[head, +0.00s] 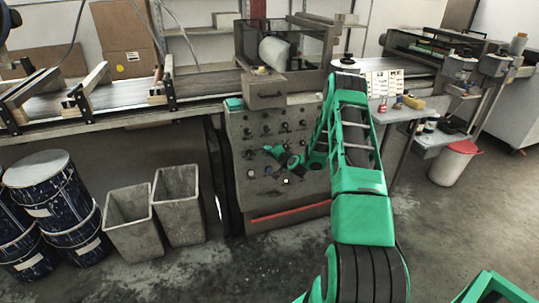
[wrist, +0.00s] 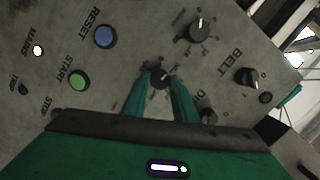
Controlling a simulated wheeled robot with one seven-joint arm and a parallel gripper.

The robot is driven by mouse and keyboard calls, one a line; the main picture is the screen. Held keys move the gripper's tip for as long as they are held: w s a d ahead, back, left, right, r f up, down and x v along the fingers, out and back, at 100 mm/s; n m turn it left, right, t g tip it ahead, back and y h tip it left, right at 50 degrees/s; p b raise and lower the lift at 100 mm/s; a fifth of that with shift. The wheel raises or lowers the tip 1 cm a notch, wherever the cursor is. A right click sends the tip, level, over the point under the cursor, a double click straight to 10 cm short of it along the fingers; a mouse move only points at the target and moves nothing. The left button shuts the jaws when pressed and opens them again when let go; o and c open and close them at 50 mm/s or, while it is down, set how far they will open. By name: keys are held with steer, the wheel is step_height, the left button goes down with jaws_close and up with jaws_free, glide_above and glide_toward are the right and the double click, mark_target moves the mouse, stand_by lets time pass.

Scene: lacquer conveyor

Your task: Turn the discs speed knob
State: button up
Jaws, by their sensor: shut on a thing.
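A dark round knob (wrist: 160,77) on the grey control panel (wrist: 130,28) sits between the fingertips of my gripper (wrist: 160,84) in the wrist view. The two green fingers are shut on its sides. No label for this knob can be read, so I cannot tell by lettering that it is the discs speed knob. In the head view my gripper (head: 291,160) reaches the front of the panel (head: 240,190) from the right, and the held knob is hidden or too small to make out.
In the wrist view a dial knob (wrist: 199,30), the BELT knob (wrist: 249,77) and another dark knob (wrist: 208,117) are close by. A blue RESET button (wrist: 106,36) and a green START button (wrist: 78,79) are on the left. Grey bins (head: 180,205) stand left of the panel.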

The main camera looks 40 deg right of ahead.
steer(key=shift+s+a+f+n+g+h, duration=0.1)
steer(key=shift+n+g+h, duration=0.15)
steer(key=shift+n, duration=0.95)
steer(key=shift+w+a+f+n+g+h, duration=0.15)
steer(key=shift+n+h, duration=0.15)
steer(key=shift+n, duration=0.9)
steer(key=shift+s+a+f+n+g+h, duration=0.15)
steer(key=shift+n+g+h, duration=0.1)
steer(key=shift+n, duration=0.95)
steer(key=shift+d, duration=0.1)
steer(key=o, duration=1)
steer(key=shift+r, duration=0.1)
steer(key=shift+o, duration=0.2)
steer(key=shift+d+r, duration=0.1)
steer(key=v, duration=1)
steer(key=shift+s+a, duration=0.2)
steer(key=shift+s, duration=0.05)
